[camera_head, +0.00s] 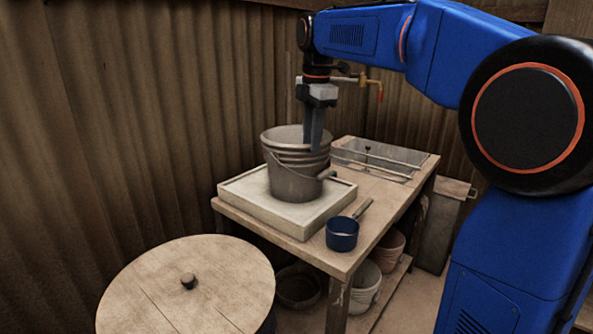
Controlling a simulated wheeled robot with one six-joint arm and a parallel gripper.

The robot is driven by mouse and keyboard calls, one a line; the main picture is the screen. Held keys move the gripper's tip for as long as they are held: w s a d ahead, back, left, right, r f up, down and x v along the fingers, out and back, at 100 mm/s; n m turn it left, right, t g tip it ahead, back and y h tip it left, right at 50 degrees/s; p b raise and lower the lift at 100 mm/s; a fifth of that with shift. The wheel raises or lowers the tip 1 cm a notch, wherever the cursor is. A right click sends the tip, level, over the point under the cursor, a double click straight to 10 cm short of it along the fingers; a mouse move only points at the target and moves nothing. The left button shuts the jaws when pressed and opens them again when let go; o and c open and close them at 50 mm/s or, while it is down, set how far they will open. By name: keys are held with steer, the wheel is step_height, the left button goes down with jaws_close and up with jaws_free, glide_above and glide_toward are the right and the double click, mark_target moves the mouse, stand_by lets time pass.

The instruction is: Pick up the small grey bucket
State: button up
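The small grey bucket (292,182) stands upright on a pale square slab on the wooden table. It has ribs below its rim and a wire handle with a grip hanging down its right side. My gripper (314,145) points straight down at the bucket's near right rim. One finger shows in front of the far inner wall, reaching down to about rim level. The fingers overlap in this view, so the gap between them and any contact with the rim cannot be made out.
The pale slab (237,192) lies under the bucket. A blue dipper (342,236) sits at the table's front right. A metal basin (375,158) is behind, with a tap (372,86) above. A round wooden lid (215,290) is front left. Corrugated walls stand close behind.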

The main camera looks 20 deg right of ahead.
mark_target(311, 156)
steer(key=shift+w+d+f, duration=0.1)
steer(key=shift+w+f, duration=0.1)
steer(key=shift+f, duration=1)
steer(key=shift+w+a+f, duration=0.1)
steer(key=shift+w+f, duration=0.1)
steer(key=shift+f, duration=0.95)
steer(key=shift+w+d+f, duration=0.1)
steer(key=shift+w+f, duration=0.1)
steer(key=shift+f, duration=1)
steer(key=shift+c, duration=0.7)
jaws_close()
steer(key=shift+r, duration=0.1)
